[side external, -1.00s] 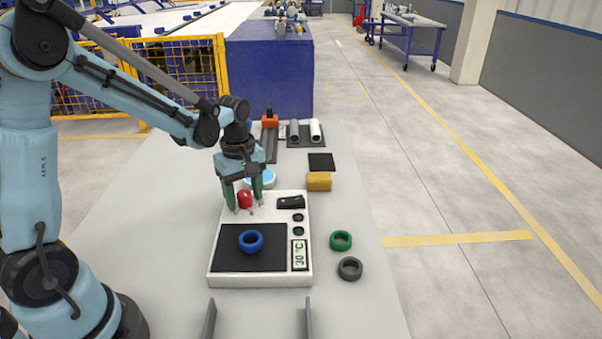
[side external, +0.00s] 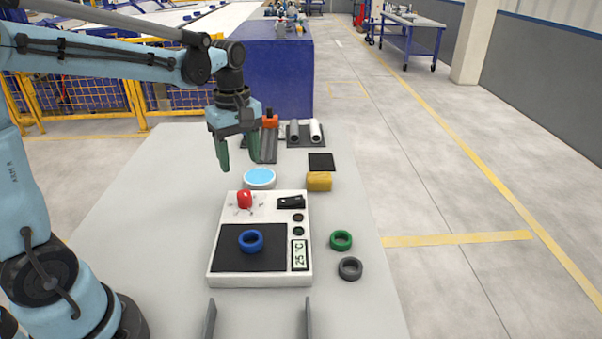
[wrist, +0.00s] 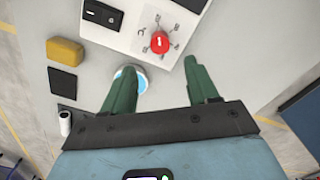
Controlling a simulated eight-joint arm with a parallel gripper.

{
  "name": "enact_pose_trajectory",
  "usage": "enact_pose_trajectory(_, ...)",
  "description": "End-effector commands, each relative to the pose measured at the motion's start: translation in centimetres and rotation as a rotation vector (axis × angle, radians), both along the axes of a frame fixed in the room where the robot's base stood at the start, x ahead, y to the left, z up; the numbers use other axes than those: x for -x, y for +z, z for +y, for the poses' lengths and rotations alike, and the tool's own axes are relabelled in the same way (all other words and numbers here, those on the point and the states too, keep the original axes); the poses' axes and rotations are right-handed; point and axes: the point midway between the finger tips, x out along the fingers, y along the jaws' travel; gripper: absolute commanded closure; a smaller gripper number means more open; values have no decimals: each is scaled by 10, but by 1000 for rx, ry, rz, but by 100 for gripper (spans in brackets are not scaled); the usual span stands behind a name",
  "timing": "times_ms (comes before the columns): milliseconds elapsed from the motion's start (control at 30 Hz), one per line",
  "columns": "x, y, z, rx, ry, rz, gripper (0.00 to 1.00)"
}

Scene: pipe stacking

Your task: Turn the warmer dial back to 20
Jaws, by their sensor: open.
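The warmer (side external: 215,262) is a white box with a black plate on the table. Its red dial (side external: 244,199) is at the back left of its top, and the display (side external: 299,255) reads 25 °C. The dial also shows in the wrist view (wrist: 159,43), with a white mark on it and tick marks around it; the tick labels are too small to read. My gripper (side external: 238,168) is open and empty, raised above and behind the dial, clear of it. Its green fingers (wrist: 162,90) are spread apart in the wrist view.
A blue ring (side external: 251,241) lies on the warmer's plate. A green ring (side external: 341,240) and a grey ring (side external: 350,268) lie right of it. A black switch (side external: 291,202), a yellow block (side external: 319,181) and a round blue-topped dish (side external: 260,178) are nearby.

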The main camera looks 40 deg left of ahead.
Motion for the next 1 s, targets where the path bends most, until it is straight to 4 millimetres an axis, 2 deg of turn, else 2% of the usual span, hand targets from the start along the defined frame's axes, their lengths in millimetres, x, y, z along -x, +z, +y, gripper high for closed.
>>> enact_pose_trajectory(233,0,18,0,0,0,0,41)
enact_pose_trajectory(667,1,21,-1,-2,-14,-6,41)
enact_pose_trajectory(833,12,23,-14,-21,-182,-79,41)
enact_pose_trajectory(1000,32,24,-34,-84,-502,-212,41)
